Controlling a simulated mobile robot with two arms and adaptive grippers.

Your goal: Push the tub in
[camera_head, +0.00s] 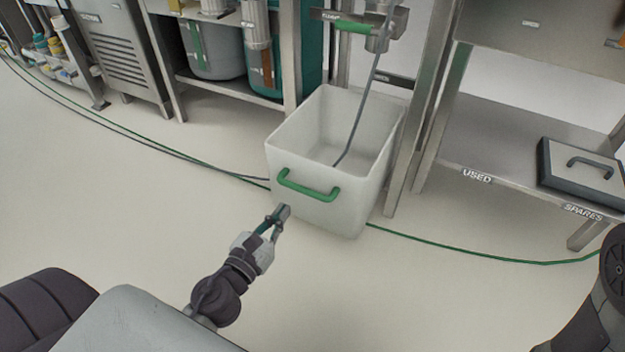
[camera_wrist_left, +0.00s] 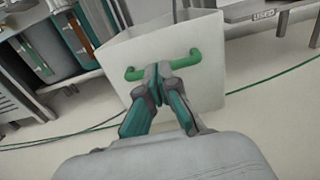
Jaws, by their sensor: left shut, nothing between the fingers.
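The tub is a white, open-topped bin (camera_head: 340,210) standing on the floor, partly out from between the metal frame legs. A green handle (camera_head: 308,187) is on its front wall. A thin grey hose hangs down into it. My left gripper (camera_head: 283,212) is shut and empty, just in front of the tub's front wall and a little below and left of the handle in the head view. In the left wrist view the fingertips (camera_wrist_left: 158,70) overlap the middle of the green handle (camera_wrist_left: 187,62); whether they touch it I cannot tell. My right gripper is not in view.
A steel shelf (camera_head: 500,150) labelled USED and SPARES stands on the right with a lidded box (camera_head: 580,172). Bins (camera_head: 213,52) sit on a rack at left. Green and dark cables (camera_head: 180,150) run along the floor. The floor before the tub is clear.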

